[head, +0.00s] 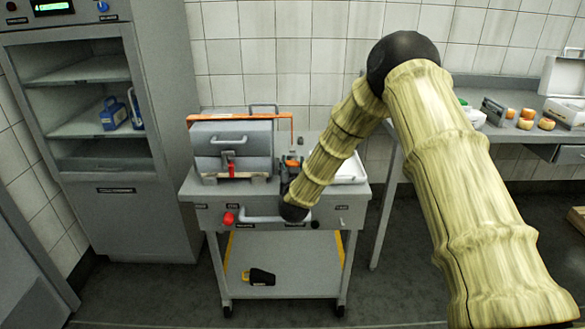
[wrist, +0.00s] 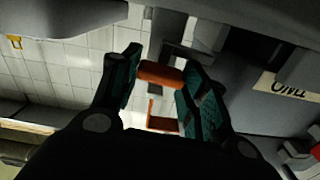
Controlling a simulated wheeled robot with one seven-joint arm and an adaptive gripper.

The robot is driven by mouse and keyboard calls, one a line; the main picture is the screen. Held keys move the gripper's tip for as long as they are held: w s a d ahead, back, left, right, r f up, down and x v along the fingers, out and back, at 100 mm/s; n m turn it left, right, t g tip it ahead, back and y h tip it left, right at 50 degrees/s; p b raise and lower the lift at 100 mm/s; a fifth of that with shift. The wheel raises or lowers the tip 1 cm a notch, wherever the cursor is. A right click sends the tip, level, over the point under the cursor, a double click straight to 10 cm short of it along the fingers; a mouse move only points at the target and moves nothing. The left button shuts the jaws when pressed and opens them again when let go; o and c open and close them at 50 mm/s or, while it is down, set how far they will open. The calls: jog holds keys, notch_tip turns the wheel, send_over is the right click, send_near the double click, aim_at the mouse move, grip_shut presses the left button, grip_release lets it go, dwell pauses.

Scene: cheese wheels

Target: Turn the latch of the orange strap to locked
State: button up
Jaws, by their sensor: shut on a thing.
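The orange strap (head: 240,115) runs along the top of a grey box (head: 232,146) on a wheeled cart, and one end hangs down at the box's right side. A small orange latch (head: 292,161) shows at that side, beside my dark gripper (head: 287,172), which my arm partly hides. In the wrist view an orange bar, the latch's handle (wrist: 160,74), lies across between the teal-padded fingers of my gripper (wrist: 162,84). The fingers are shut on it. More orange (wrist: 163,123) shows below it. The latch's exact angle is hard to tell.
The cart (head: 275,208) has a front handle, a red knob (head: 228,218) and a pale tray (head: 350,170) at the right. A cabinet (head: 105,150) stands left. A side table (head: 500,128) holding small cheeses is at the right. The lower shelf is mostly clear.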

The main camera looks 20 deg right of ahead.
jog(key=m+b, duration=0.1)
jog(key=m, duration=0.1)
jog(key=m+b, duration=0.1)
jog(key=m, duration=0.1)
jog(key=m+b, duration=0.2)
jog(key=m, duration=0.1)
jog(key=shift+d+f, duration=0.2)
jog(key=shift+f, duration=0.1)
jog(key=m+b, duration=0.4)
jog(key=m, duration=0.1)
jog(key=shift+s+d+f, duration=0.1)
jog(key=shift+m, duration=0.8)
jog(key=shift+c, duration=0.3)
jog(key=shift+r, duration=0.2)
jog(key=o, duration=1.1)
jog(key=shift+d, duration=0.1)
jog(key=shift+c, duration=0.2)
jog(key=shift+a, duration=0.2)
